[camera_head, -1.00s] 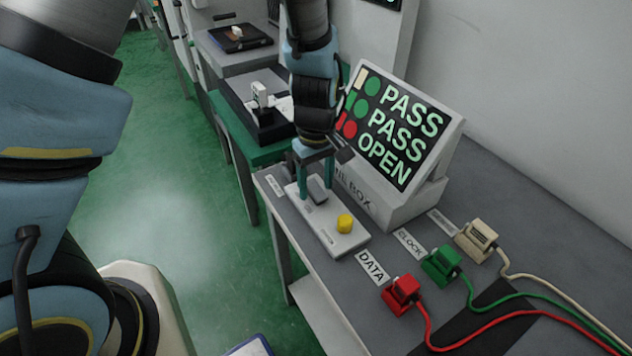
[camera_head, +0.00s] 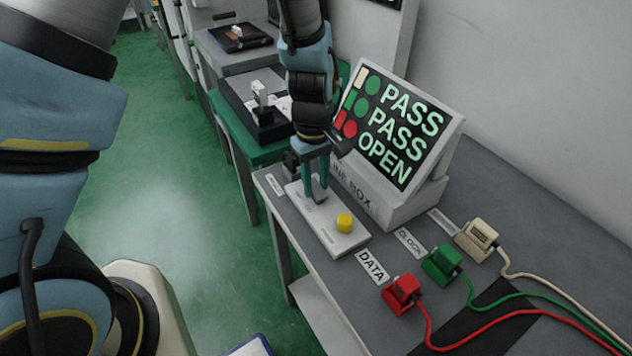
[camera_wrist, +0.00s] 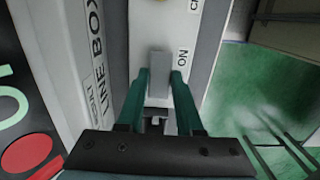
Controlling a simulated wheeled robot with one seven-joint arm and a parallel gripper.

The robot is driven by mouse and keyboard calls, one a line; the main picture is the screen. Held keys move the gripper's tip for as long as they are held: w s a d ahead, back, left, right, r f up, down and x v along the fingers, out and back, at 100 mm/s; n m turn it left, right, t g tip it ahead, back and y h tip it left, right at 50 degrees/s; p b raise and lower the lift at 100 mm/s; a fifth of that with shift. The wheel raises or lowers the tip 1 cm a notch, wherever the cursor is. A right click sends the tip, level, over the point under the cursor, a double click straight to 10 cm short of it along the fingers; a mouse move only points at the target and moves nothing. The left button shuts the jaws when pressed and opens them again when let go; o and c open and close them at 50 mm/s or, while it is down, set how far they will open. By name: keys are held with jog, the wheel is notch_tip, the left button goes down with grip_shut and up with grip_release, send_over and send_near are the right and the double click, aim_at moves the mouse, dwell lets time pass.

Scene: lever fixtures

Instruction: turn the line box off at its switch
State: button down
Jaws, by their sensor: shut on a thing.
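The line box (camera_head: 375,195) is a pale case lettered LINE BOX, with a lit screen (camera_head: 400,125) reading PASS, PASS, OPEN. In front of it lies a white switch plate (camera_head: 343,240). On the plate is a grey switch lever (camera_wrist: 158,75), seen in the wrist view between two teal fingers, beside the word ON. My gripper (camera_head: 318,190) is over the plate and shut on this lever; it also shows in the wrist view (camera_wrist: 160,85). In the head view the fingers partly hide the lever.
A yellow knob (camera_head: 345,222) sits on the same plate, near my gripper. Red (camera_head: 401,294), green (camera_head: 441,264) and beige (camera_head: 477,239) plugs with cables stand on the grey bench to the right. Green floor lies open to the left.

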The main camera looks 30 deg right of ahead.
jog(key=shift+w+f+g, duration=0.1)
jog(key=shift+w+g, duration=0.15)
jog(key=shift+g, duration=0.85)
jog(key=shift+w+g, duration=0.25)
jog(key=shift+g, duration=0.85)
jog(key=c, duration=0.6)
grip_release()
jog(key=shift+o, duration=0.2)
jog(key=b+v, duration=0.2)
jog(key=v, duration=0.8)
jog(key=shift+d+r, duration=0.15)
jog(key=shift+r, duration=0.2)
jog(key=shift+w, duration=0.15)
